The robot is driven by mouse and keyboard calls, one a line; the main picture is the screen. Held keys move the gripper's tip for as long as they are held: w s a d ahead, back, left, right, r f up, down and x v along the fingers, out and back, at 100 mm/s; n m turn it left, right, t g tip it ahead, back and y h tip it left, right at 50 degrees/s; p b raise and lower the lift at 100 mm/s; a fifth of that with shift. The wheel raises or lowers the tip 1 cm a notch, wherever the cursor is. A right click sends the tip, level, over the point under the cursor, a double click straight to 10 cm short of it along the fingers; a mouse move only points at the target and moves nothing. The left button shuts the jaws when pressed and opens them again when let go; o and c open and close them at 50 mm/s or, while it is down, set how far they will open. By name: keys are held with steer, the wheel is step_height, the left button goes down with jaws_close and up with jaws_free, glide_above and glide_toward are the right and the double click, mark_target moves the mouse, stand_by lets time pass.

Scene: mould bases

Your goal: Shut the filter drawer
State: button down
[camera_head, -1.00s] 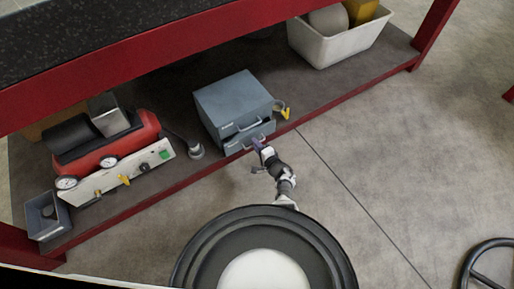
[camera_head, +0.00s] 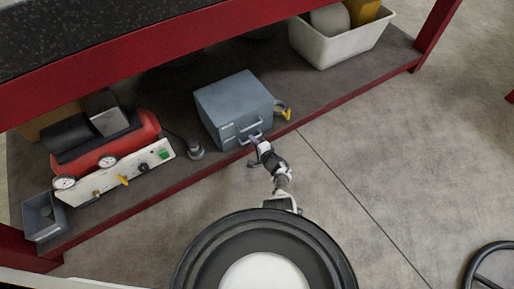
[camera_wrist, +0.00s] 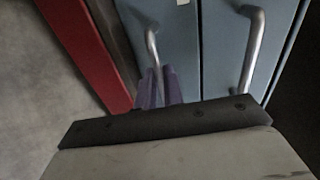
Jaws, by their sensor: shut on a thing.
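A blue-grey two-drawer cabinet (camera_head: 232,97) stands on the lower shelf. Its upper drawer handle (camera_head: 250,125) is free and also shows in the wrist view (camera_wrist: 252,50). My gripper (camera_head: 257,142) is at the lower drawer, at the cabinet's front. In the wrist view my purple fingers (camera_wrist: 160,88) are shut on the end of the lower drawer's grey bar handle (camera_wrist: 151,45). The lower drawer front (camera_wrist: 175,35) looks about level with the upper one. The fingers hide part of the handle. Which drawer is the filter drawer is not marked legibly.
The red shelf edge (camera_head: 330,104) runs just in front of the cabinet. A red compressor (camera_head: 105,140) and a small grey bin (camera_head: 45,217) stand to the left. A yellow-handled fitting (camera_head: 286,113) is close on the right, and a white bin (camera_head: 340,45) stands farther right. The floor in front is open.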

steer(key=shift+w+r, duration=0.1)
steer(key=shift+w, duration=0.1)
steer(key=c, duration=1.6)
jaws_free()
steer(key=shift+a, duration=0.15)
steer(key=shift+o, duration=0.2)
steer(key=shift+s, duration=0.1)
steer(key=p+v, duration=0.9)
steer(key=v, duration=0.4)
steer(key=shift+s+d, duration=0.25)
